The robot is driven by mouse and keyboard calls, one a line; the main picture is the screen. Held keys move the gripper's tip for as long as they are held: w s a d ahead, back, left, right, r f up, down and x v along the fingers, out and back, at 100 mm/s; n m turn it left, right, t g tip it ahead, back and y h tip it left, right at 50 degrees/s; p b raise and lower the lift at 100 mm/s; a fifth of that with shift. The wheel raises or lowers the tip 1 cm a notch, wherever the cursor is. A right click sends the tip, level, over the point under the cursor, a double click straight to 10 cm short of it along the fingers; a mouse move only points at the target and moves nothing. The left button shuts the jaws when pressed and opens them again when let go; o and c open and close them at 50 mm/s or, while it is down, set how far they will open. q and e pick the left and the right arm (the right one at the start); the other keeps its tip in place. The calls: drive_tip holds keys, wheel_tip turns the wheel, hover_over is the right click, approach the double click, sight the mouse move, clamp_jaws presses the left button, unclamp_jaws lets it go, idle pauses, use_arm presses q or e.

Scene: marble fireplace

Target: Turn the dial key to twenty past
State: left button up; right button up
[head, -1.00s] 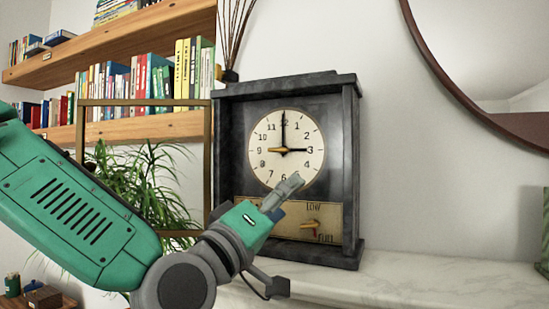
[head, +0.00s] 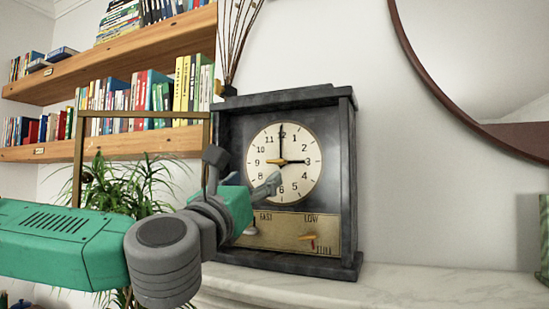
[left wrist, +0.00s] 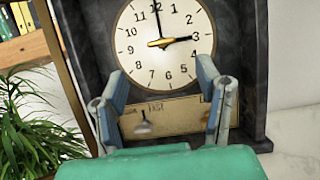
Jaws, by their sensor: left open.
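A dark stone clock (head: 347,180) stands on the mantel with a cream dial (head: 300,140). One black hand points at 12 and the other at 3. The brass dial key (head: 276,161) sits at the dial's centre; it also shows in the left wrist view (left wrist: 160,42). My left gripper (head: 243,170) is open and empty, in front of the dial's lower left. In the left wrist view its fingers (left wrist: 163,80) are spread below the key, which is clear of them. My right gripper is in neither view.
Below the dial is a brass panel (head: 284,229) with a silver lever (head: 250,228) and a brass lever (head: 307,238). A plant (head: 115,185) and bookshelves (head: 120,145) stand at left. A round mirror (head: 480,60) hangs at right.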

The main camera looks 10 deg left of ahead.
sight(275, 162)
use_arm(q)
drive_tip(key=p+x, duration=0.2)
drive_tip(key=x, duration=0.8)
drive_tip(key=shift+w+d+r, duration=0.1)
drive_tip(key=shift+w+d, duration=0.05)
drive_tip(key=shift+w, duration=0.25)
drive_tip(key=c, duration=1.2)
